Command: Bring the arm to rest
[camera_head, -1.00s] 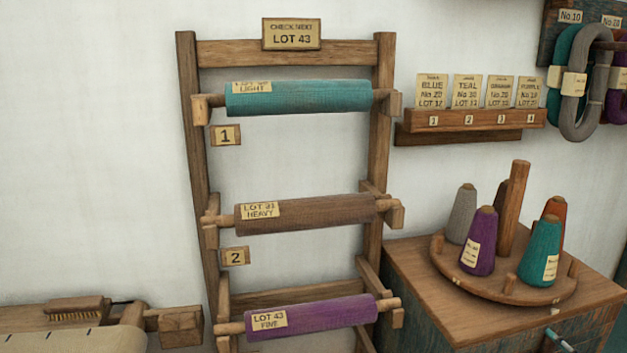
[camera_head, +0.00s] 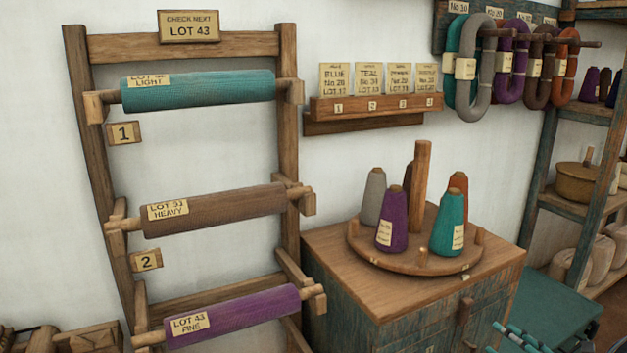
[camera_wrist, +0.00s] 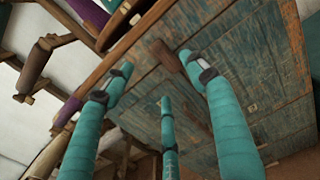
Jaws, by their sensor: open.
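My gripper (camera_wrist: 155,78) shows in the wrist view as three teal fingers with dark bands, spread apart with nothing held between them. It faces the worn teal wooden front of a cabinet (camera_wrist: 262,60). A brown wooden handle (camera_wrist: 165,55) on that front appears between the upper fingertips; I cannot tell how far off it is. The rest of my arm is out of view there.
A rack holds teal (camera_head: 200,90), brown (camera_head: 215,210) and purple (camera_head: 235,313) rolls. Yarn cones, including a purple one (camera_head: 391,222), stand on a round turntable (camera_head: 365,250) on the cabinet. Hanks (camera_head: 472,75) hang behind. Shelves (camera_head: 570,203) and a teal surface (camera_head: 555,305) are at right.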

